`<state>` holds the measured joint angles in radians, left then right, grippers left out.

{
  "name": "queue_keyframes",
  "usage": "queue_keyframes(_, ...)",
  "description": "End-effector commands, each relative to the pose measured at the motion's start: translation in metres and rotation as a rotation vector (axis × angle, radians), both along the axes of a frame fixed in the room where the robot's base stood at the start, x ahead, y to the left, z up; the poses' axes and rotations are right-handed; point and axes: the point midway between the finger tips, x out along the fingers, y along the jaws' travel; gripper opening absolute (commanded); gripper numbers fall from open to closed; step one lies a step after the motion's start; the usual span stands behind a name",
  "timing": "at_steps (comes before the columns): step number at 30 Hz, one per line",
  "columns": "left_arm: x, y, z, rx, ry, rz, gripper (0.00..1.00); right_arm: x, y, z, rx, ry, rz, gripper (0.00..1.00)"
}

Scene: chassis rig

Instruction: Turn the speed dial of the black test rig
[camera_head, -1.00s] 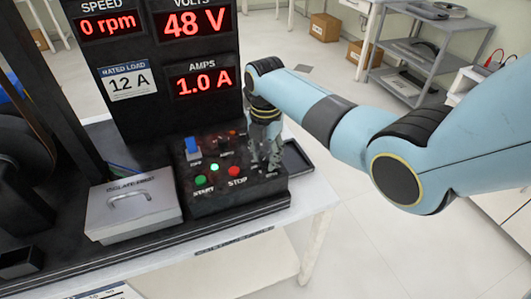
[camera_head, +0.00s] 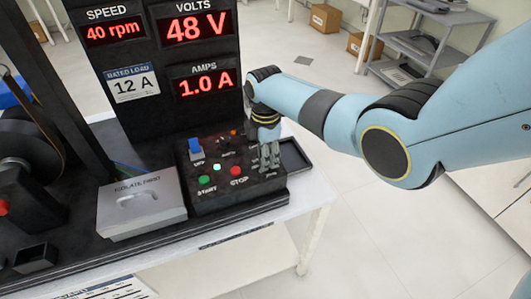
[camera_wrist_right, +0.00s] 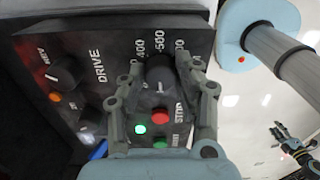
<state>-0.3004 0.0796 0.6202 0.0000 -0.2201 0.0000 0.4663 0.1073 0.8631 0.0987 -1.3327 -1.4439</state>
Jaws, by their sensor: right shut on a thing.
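The black test rig has a sloped control panel (camera_head: 240,192) with a dark round speed dial (camera_wrist_right: 160,72) between printed numbers such as 400 and 500. My right gripper (camera_wrist_right: 159,70) has one finger on each side of the dial and is shut on it. In the head view the fingers of my right gripper (camera_head: 268,156) hide the dial. The speed display (camera_head: 110,33) reads 40 rpm. My left gripper (camera_wrist_right: 284,140) shows small at the right of the right wrist view, its fingers apart, away from the rig.
The panel also carries a blue switch (camera_head: 195,147), a green START button (camera_head: 204,180), a red STOP button (camera_head: 236,171) and a lit green lamp. A grey box (camera_head: 142,207) labelled "isolate first" stands left of it. A small black tray (camera_head: 294,154) lies at the right.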

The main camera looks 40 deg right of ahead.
Motion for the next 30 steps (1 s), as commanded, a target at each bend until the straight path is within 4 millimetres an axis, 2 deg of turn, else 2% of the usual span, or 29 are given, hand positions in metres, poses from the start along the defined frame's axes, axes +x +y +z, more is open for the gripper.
queue_keyframes(17,0.0003,0.0001,0.0018,0.0,0.0,0.0,0.4,-0.0003,-0.0003,-0.0003,-0.001,0.001,-0.038,0.0)
queue_keyframes(18,0.0003,0.0,0.0017,0.0,0.0,0.0,0.4,-0.0003,-0.0004,-0.0003,-0.001,0.001,-0.038,0.34)
queue_keyframes(21,0.0003,0.0001,0.0018,0.0,-0.001,0.0,0.4,-0.0003,-0.0003,-0.0003,-0.001,0.001,-0.038,0.47)
queue_keyframes(23,0.0003,0.0001,0.0018,0.0,0.0,0.0,0.4,-0.0003,-0.0003,-0.0002,-0.001,0.001,-0.038,0.55)
queue_keyframes(30,0.0001,0.0015,0.0018,0.002,0.0,0.0,0.4,0.0,-0.0002,0.0001,0.0,0.0,-0.037,0.55)
